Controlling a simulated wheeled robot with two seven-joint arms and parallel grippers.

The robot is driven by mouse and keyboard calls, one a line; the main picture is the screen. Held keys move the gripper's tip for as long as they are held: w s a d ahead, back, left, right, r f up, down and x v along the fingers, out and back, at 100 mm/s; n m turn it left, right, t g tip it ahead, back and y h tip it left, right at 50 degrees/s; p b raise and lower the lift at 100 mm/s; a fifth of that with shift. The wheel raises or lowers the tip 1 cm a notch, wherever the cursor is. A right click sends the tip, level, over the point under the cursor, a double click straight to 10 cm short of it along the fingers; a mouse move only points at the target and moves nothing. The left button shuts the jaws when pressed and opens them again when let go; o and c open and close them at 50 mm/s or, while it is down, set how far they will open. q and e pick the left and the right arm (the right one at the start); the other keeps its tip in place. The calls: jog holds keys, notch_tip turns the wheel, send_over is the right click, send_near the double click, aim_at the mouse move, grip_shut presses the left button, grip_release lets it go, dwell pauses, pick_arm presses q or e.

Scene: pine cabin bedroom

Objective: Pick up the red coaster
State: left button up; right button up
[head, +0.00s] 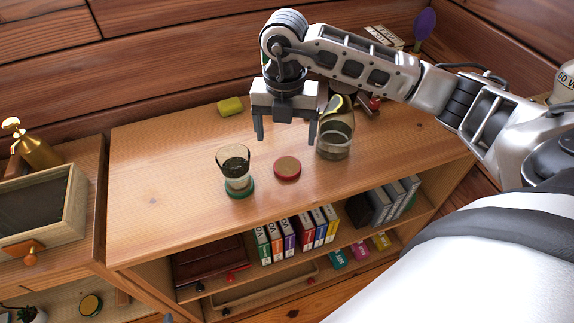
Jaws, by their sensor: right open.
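My left gripper is not in view.
A glass with dark contents (235,168) stands on a green coaster (240,190) left of the red one. The left part of the top is clear.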

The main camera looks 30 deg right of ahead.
aim_at(287, 166)
notch_tip(287, 166, down, 4)
jog(key=shift+r, duration=0.2)
jog(key=shift+s+d+f+p, duration=0.1)
jog(key=shift+f+p, duration=0.5)
jog(key=shift+f, duration=2.15)
jog(key=shift+c, duration=0.3)
jog(key=c, duration=1)
